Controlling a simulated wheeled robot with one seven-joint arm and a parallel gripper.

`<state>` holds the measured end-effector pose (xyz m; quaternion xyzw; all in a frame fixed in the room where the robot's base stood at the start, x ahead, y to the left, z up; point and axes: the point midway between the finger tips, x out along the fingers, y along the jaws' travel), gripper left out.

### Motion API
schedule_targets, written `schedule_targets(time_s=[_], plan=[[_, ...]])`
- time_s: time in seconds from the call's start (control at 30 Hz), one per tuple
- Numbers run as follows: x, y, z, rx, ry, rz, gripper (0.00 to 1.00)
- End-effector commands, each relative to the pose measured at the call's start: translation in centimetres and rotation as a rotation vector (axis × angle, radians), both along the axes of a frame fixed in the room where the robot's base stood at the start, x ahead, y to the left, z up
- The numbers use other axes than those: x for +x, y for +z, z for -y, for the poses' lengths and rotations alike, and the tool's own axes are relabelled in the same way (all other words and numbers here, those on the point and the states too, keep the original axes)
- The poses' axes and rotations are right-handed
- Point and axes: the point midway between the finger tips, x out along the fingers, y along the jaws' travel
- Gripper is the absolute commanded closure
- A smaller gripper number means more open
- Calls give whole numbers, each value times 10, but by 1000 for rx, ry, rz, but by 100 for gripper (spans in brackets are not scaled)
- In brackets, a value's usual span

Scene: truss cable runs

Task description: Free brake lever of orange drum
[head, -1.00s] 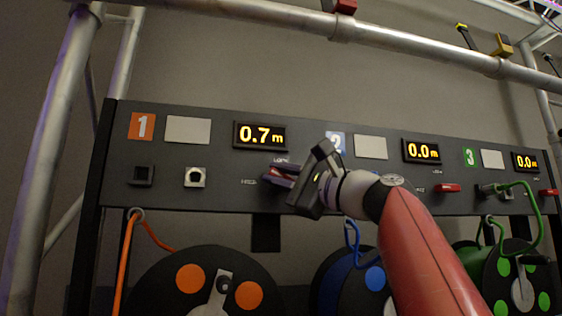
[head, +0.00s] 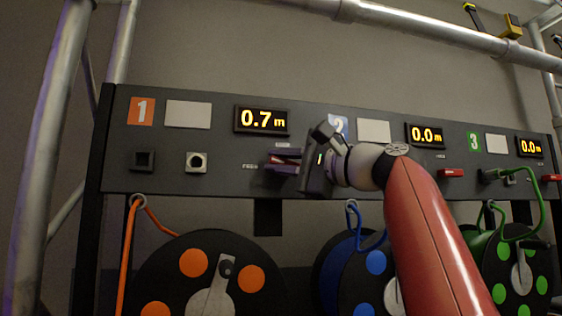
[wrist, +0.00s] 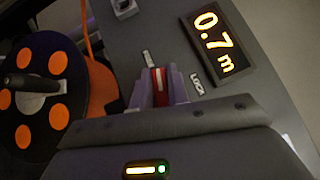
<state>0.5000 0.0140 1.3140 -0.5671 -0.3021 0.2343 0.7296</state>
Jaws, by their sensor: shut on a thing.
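The red brake lever (head: 286,159) of channel 1 sits on the dark panel below the 0.7 m display. My gripper (head: 279,163) is shut on it, with a purple finger on each side. In the wrist view the lever (wrist: 158,86) shows as a red strip between the fingers (wrist: 160,90). It lies about level, pointing to the FREE label (head: 250,166) at its left. The LOCK label (wrist: 197,81) is off to its side. The lever's pivot is hidden by my gripper. The orange drum (head: 208,285) hangs below, with orange spots and a grey crank.
An orange cable (head: 124,255) runs through a ring under the panel. Two sockets (head: 195,162) lie left of the lever. Blue (head: 335,275) and green (head: 512,265) drums stand to the right. A scaffold tube (head: 430,28) crosses above. The wall in front of the panel top is clear.

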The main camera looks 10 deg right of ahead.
Motion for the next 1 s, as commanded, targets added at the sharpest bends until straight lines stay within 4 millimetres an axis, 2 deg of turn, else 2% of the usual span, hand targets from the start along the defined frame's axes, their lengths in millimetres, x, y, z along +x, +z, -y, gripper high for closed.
schedule_targets(time_s=[0.03,0.17,0.2,0.53,1.0], plan=[[0,-1,-1,-1,3,-2,80],[0,-1,-1,-1,2,-2,63],[0,-1,-1,-1,2,-2,62],[-4,-2,4,0,-2,0,62],[-50,-14,50,-1,-3,-1,62]])
